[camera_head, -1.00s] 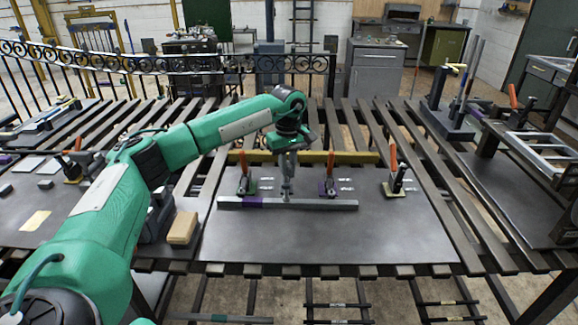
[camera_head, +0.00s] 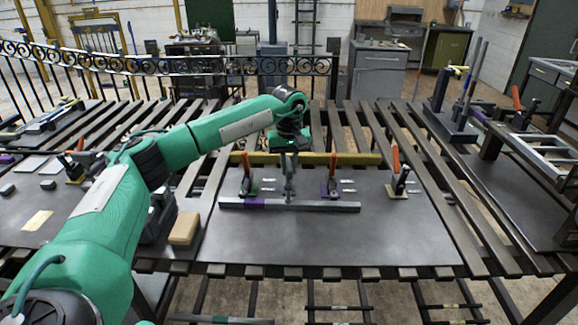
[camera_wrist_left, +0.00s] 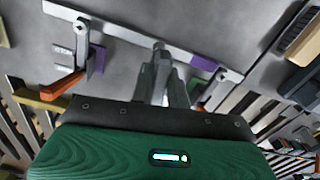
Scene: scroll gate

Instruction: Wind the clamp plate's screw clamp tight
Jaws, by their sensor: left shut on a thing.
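The clamp plate (camera_head: 325,240) is a dark metal sheet on the slatted table. A grey bar with a purple section (camera_head: 315,206) lies across it. My left gripper (camera_head: 289,176) points down at the middle of the bar, shut on the top of a small grey upright part, which looks like the screw clamp (camera_head: 289,194). In the left wrist view the gripper's fingers (camera_wrist_left: 163,75) close around this part (camera_wrist_left: 158,48) beside the bar (camera_wrist_left: 130,35). The fingers hide most of it, so how tight the clamp is cannot be told. My right gripper is out of view.
Orange-handled toggle clamps stand left (camera_head: 246,178) and right (camera_head: 331,180) of my gripper, close by. Another one (camera_head: 398,178) stands further right. A yellow bar (camera_head: 345,159) runs behind. A wooden block (camera_head: 184,228) lies left of the plate. The plate's front is clear.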

